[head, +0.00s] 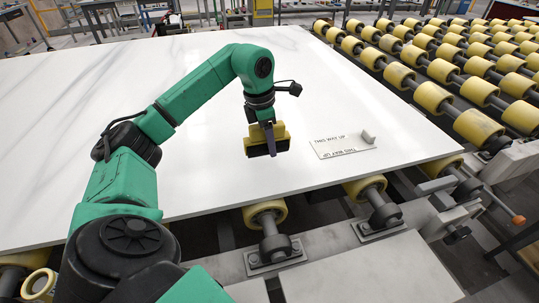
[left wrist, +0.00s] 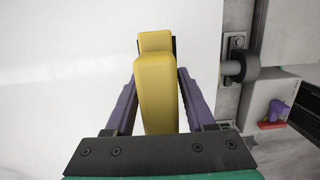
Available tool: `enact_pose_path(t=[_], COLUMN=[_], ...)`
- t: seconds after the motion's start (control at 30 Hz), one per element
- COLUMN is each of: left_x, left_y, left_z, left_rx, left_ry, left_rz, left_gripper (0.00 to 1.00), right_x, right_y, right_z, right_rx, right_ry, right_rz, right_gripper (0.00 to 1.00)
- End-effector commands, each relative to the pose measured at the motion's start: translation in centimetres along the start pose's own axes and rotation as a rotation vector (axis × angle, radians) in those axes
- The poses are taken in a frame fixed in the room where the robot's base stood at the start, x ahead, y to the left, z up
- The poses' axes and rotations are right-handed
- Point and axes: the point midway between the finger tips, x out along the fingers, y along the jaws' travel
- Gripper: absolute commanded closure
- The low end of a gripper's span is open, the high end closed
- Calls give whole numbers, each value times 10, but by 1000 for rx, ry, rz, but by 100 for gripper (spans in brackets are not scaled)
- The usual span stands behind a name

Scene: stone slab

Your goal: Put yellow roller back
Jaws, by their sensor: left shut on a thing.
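My left gripper (head: 271,146) is above the white stone slab (head: 200,70), near the slab's middle front. Its purple fingers are shut on the yellow roller (head: 283,140), which has a dark side and underside in the head view. In the left wrist view the roller (left wrist: 156,90) sits between the two fingers (left wrist: 154,95) and reaches out past their tips. Whether it touches the slab is hard to tell. My right gripper is not in view.
Rows of yellow conveyor rollers (head: 432,96) fill the right. More rollers (head: 265,213) and grey brackets (head: 275,255) line the front edge. The slab's left is clear.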

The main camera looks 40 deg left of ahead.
Motion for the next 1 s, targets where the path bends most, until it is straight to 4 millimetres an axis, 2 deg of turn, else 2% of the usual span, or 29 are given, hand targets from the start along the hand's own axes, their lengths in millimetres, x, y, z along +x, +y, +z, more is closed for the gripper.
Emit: enact_pose_path(t=[0.2,0.27,0.6,0.63,0.7,1.0], left_x=[38,46,51,52,51,50], left_y=[0,0,0,0,0,0], left_z=[-6,-7,-7,-8,-7,-7], left_rx=[1,1,2,2,2,2], left_ry=[1,-1,-2,-1,-1,-2], left_rz=[-1,0,1,0,0,0], left_gripper=[100,100,100,42,15,15], right_x=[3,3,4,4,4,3], right_y=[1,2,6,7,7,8], right_z=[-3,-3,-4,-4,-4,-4], right_rx=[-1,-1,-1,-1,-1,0], right_ry=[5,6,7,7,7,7], right_rz=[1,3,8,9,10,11], right_gripper=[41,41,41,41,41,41])
